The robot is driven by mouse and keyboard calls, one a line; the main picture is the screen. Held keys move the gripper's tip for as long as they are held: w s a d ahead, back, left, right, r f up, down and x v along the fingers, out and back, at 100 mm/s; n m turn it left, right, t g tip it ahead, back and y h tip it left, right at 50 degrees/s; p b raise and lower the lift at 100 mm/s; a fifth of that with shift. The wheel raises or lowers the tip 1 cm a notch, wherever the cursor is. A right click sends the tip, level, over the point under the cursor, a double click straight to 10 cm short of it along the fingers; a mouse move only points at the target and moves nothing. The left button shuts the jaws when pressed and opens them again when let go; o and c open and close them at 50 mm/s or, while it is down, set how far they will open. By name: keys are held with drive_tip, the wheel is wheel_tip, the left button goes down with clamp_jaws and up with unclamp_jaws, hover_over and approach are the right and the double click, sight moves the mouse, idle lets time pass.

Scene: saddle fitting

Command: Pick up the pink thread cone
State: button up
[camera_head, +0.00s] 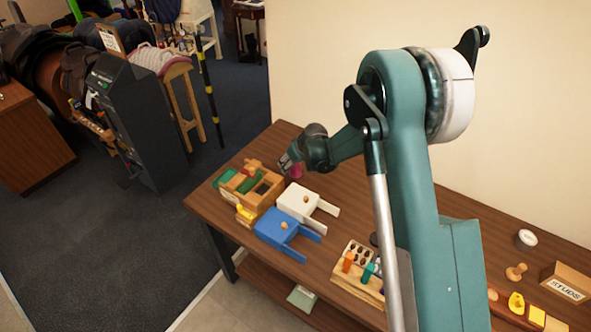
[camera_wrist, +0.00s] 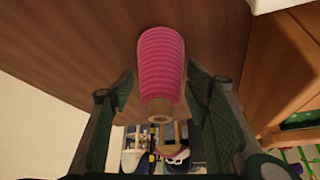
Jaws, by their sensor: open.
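The pink thread cone (camera_wrist: 161,70) stands on the wooden table in the wrist view, its ribbed pink body between the two fingers of my gripper (camera_wrist: 160,110). The gripper is open, with a gap visible on both sides of the cone. The cone's narrow pale end (camera_wrist: 159,120) points toward the bottom of that view. In the head view a small part of the pink cone (camera_head: 296,171) shows just beside my gripper (camera_head: 286,163), at the far end of the table. Most of the cone is hidden there by the gripper.
A wooden box with compartments (camera_head: 262,204) stands close to the gripper, and its side fills the right of the wrist view (camera_wrist: 275,60). White (camera_head: 297,201) and blue (camera_head: 275,226) boards lie nearer. The wall (camera_head: 330,60) is behind the table (camera_head: 283,136).

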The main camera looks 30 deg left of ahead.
drive_tip(key=shift+c, duration=0.6)
drive_tip(key=c, duration=1)
drive_tip(key=shift+r, duration=0.1)
drive_tip(key=shift+c, duration=0.3)
drive_tip(key=shift+r, duration=0.3)
drive_tip(key=shift+c, duration=1.1)
wheel_tip(320, 180, up, 9)
drive_tip(key=shift+r+b, duration=0.15)
drive_tip(key=shift+b, duration=0.25)
